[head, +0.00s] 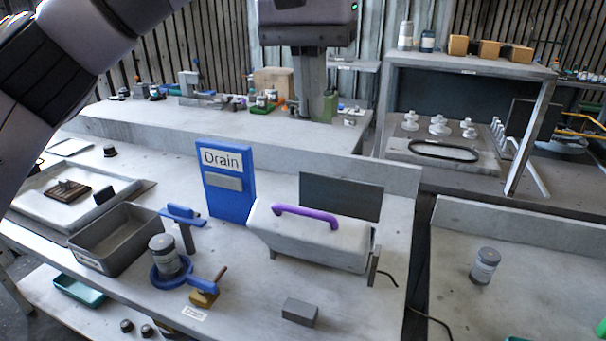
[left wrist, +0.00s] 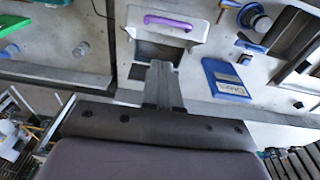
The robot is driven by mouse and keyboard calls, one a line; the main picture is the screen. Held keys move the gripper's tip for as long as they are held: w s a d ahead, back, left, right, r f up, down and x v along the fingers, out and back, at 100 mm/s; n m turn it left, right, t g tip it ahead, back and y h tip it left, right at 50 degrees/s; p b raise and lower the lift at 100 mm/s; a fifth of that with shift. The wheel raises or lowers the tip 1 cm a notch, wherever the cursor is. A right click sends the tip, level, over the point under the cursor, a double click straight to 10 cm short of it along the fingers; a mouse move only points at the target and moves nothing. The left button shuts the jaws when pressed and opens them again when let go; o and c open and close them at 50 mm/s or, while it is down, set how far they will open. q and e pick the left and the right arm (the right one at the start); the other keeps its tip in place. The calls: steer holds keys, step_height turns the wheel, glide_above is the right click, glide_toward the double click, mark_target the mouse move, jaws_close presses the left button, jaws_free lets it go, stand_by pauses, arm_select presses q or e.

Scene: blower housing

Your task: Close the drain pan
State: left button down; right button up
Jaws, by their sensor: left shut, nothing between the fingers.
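A pale grey box-shaped body (head: 315,243) with a purple handle (head: 305,213) sits on the bench, right of a blue panel labelled "Drain" (head: 228,190). A dark upright plate (head: 342,196) stands behind it. I take this body to be the drain pan, but no label on it shows. In the left wrist view, the purple handle (left wrist: 168,23) and the blue panel (left wrist: 225,80) also show. My left gripper (head: 316,115) points down beyond the plate, shut and empty, apart from the handle. Its fingers show in the left wrist view (left wrist: 161,66). My right gripper is not in view.
An open grey bin (head: 118,238), a blue ring stand holding a jar (head: 163,255) and a small grey block (head: 300,312) stand on the bench. Another jar (head: 485,266) stands on the right bench.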

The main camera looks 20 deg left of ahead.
arm_select(q)
steer(key=f, duration=0.3)
steer(key=f+b, duration=0.1)
steer(key=f, duration=0.7)
steer(key=shift+a+f+b, duration=0.25)
steer(key=shift+a+b, duration=0.1)
steer(key=shift+a, duration=0.05)
steer(key=shift+s+f, duration=0.3)
steer(key=shift+f, duration=0.35)
